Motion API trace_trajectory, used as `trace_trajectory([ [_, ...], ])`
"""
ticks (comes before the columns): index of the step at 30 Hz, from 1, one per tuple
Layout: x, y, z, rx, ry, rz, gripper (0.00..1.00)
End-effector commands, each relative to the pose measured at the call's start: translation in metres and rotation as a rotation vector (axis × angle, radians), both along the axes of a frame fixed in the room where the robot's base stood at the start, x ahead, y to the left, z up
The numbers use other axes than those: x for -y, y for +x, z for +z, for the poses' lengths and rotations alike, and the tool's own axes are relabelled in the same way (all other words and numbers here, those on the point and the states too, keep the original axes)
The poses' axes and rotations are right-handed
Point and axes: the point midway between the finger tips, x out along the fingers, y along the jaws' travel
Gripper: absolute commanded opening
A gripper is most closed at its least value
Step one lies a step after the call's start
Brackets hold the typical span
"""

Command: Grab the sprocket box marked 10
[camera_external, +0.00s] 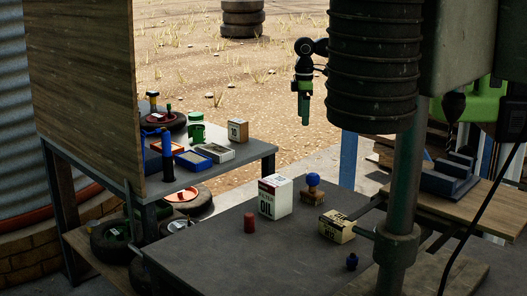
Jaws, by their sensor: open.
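The small box marked 10 (238,130) stands upright near the far right end of the grey bench on the left. It has a pale front with a dark number and a brown side. My gripper (304,108) hangs pointing down, with green fingers, to the right of the box and higher in the picture, apart from it. It is open with nothing seen between the fingers. The rest of my arm is largely hidden behind a dark ribbed cylinder.
A green jar (196,131), a grey-white box (220,152) and blue trays (193,160) stand close left of the marked box. A wooden panel (85,85) blocks the bench's left side. The front table (215,245) holds an oil box (275,197).

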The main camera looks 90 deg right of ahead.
Motion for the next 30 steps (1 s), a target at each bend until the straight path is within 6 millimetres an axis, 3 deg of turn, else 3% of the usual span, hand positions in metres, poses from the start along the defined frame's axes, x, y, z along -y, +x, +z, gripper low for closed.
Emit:
trace_trajectory([
  [2, 0.0, 0.009, 0.0, 0.0, 0.0, 0.098, 0.84],
  [5, 0.0, 0.049, 0.002, 0.0, 0.0, 0.264, 0.84],
  [8, -0.004, 0.09, 0.02, 0.0, 0.0, 0.408, 0.84],
  [15, -0.026, 0.201, 0.085, 0.0, 0.0, 0.696, 0.84],
  [18, -0.038, 0.233, 0.114, 0.0, 0.0, 0.732, 0.84],
  [24, -0.05, 0.236, 0.135, 0.0, 0.0, 0.745, 0.84],
  [30, -0.051, 0.235, 0.13, 0.0, 0.0, 0.745, 0.84],
])
